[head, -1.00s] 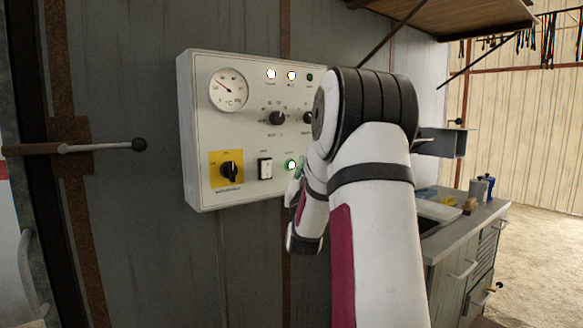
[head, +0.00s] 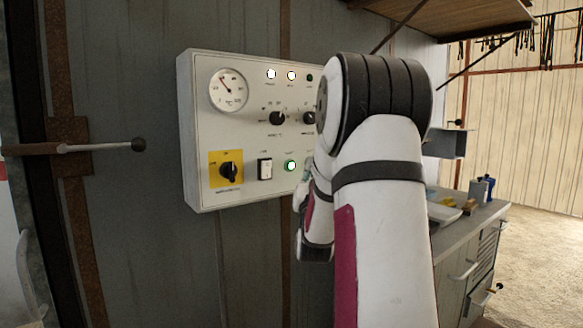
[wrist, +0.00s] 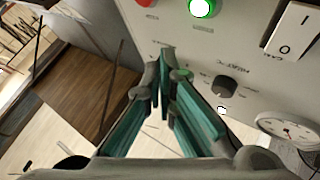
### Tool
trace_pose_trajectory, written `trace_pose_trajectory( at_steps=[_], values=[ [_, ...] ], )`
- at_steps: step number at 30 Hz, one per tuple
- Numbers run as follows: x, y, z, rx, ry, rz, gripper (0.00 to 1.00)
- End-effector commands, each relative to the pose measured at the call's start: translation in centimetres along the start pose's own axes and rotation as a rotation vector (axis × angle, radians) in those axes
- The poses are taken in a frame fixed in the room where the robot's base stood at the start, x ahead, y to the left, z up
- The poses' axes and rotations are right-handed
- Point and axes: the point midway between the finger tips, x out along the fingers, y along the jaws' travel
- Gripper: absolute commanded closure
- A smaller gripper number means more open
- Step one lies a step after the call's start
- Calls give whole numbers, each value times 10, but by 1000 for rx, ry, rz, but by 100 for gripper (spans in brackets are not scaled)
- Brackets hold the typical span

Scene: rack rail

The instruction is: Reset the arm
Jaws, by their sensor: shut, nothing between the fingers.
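My gripper (wrist: 160,85) shows in the wrist view with its teal fingers brought together at the tips and nothing between them. It is in front of the white control panel (wrist: 245,70), apart from it as far as I can tell. In the head view my white and black arm hides the gripper and the right part of the control panel (head: 200,120). The panel has a dial gauge (head: 229,90), black knobs, a yellow-backed rotary switch (head: 230,170), a white rocker switch (head: 265,169) and a lit green button (head: 291,166).
A lever with a dark knob (head: 138,145) sticks out left of the panel. A wooden shelf (head: 455,15) hangs above right. A grey cabinet with a worktop (head: 470,225) stands at the right, with small items on it. Open floor (head: 545,230) lies farther right.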

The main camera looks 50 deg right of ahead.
Motion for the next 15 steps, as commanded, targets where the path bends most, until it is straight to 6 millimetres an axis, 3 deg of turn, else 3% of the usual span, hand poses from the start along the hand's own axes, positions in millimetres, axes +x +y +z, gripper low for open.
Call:
trace_pose_trajectory(
  at_steps=[11, 15],
  values=[
    [0, -2, 0, 1, -5, -3, 100],
    [-1, -28, -4, 5, -75, -35, 100]
  ],
)
